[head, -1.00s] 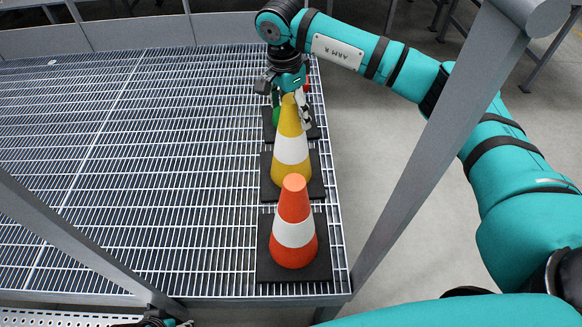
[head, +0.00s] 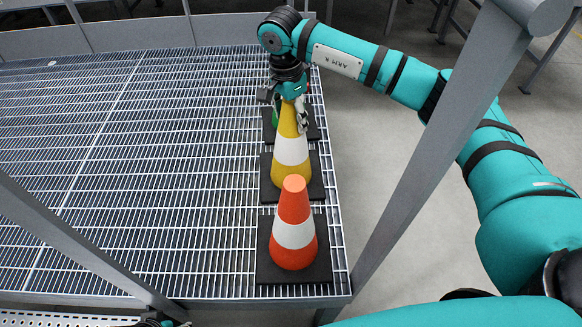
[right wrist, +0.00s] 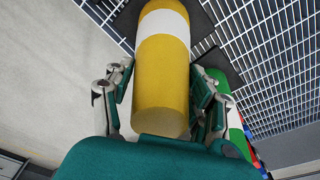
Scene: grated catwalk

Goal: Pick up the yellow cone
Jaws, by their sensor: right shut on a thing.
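The yellow cone (head: 291,168) with a white band stands upright on its black base on the grating, the middle one in a row along the right edge. My right gripper (head: 289,108) comes down from above and is shut on the cone's top. In the right wrist view the cone (right wrist: 163,80) lies between the two fingers of the gripper (right wrist: 160,100), one on each side. The cone's tip is partly hidden by the gripper. At the bottom left of the head view a small dark part shows, too little to tell whether it is my left gripper.
An orange cone (head: 293,240) with a white band stands in front of the yellow one. A green cone (head: 275,116) is behind it, mostly hidden, and also shows in the right wrist view (right wrist: 236,130). A grey rail post (head: 440,150) slants at the right. The grating (head: 130,170) to the left is clear.

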